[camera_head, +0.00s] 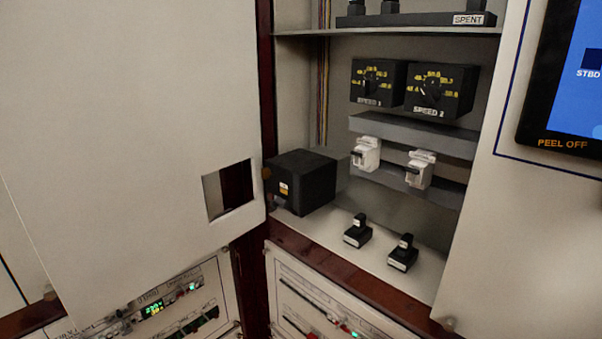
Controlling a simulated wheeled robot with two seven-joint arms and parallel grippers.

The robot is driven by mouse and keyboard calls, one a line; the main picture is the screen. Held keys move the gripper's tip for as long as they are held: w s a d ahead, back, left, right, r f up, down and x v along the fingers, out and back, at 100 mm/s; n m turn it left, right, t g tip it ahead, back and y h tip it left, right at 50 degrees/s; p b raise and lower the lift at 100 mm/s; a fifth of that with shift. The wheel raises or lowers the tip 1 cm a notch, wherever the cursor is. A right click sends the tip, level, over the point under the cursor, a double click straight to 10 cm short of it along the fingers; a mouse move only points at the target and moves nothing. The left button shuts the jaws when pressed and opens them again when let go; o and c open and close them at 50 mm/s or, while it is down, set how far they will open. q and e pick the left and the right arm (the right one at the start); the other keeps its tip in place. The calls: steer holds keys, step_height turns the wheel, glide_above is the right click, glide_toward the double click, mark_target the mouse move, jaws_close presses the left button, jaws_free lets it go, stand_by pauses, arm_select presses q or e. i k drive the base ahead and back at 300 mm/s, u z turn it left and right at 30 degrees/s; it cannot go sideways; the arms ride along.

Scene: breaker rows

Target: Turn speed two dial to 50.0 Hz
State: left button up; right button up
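The speed two dial (438,90) is a black box labelled "SPEED 2" with yellow numbers around a dark knob, at the upper right inside the open cabinet. Its knob (432,89) has a pale pointer line that seems to point up and to the left; the exact number is too small to tell. The similar speed one dial (377,82) sits just to its left. Neither of my grippers shows in the head view.
A grey ledge (412,135) and two white breakers (366,154) sit below the dials. A black box (300,181) and two black switches (403,253) stand on the cabinet floor. The open door (120,120) fills the left; a screen panel (566,75) bounds the right.

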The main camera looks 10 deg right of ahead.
mark_target(430, 95)
steer(key=z, duration=1.2)
steer(key=k, duration=0.7)
steer(key=u, duration=0.05)
